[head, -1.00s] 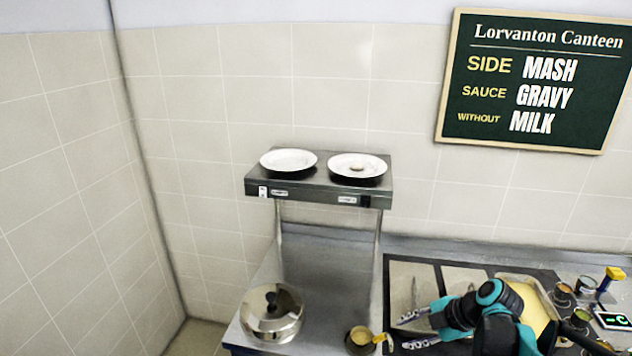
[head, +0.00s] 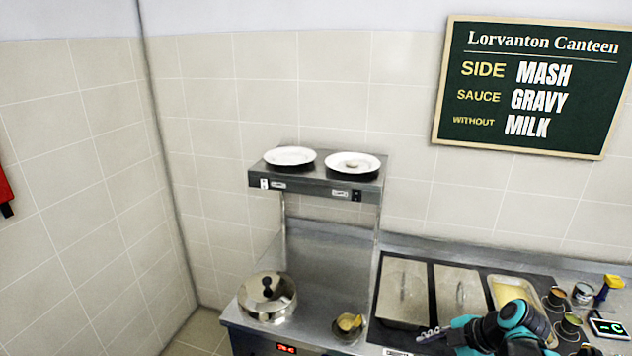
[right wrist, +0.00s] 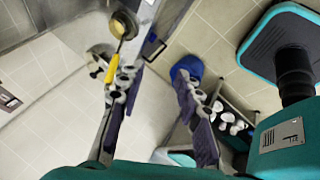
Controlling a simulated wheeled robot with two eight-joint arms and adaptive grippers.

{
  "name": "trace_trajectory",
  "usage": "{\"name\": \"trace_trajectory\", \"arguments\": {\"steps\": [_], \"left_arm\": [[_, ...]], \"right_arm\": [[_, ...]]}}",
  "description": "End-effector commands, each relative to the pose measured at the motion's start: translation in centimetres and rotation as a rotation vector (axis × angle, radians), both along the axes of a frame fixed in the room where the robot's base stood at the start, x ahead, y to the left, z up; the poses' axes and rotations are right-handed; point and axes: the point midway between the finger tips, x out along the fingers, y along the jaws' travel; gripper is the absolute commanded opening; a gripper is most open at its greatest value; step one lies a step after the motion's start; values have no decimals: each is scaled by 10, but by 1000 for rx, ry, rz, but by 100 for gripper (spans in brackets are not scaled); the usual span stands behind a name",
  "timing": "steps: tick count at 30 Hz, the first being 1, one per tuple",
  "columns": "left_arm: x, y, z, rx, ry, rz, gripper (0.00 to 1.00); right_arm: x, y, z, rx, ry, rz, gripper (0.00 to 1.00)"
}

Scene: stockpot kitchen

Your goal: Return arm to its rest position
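My right gripper (head: 428,336) shows at the bottom of the head view, over the front edge of the counter, its black and teal arm behind it. In the right wrist view its two fingers (right wrist: 163,95) are spread apart with only floor between them, so it is open and empty. My left gripper is in no view.
A lidded stockpot (head: 267,298) and a small pot (head: 349,327) with a yellow-handled utensil stand on the counter, left of the covered pans (head: 403,292). A shelf (head: 318,185) holds two plates. A blue bin (right wrist: 187,68) stands on the floor.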

Motion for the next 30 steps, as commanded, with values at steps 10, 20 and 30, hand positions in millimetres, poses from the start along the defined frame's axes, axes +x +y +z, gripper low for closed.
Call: {"name": "trace_trajectory", "arguments": {"steps": [10,20,30], "left_arm": [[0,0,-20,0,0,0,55],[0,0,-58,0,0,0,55],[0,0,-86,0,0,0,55]], "right_arm": [[-30,29,-11,36,122,-301,35],[-92,68,-43,171,212,-910,35],[-137,82,-76,449,178,-1404,35]]}}
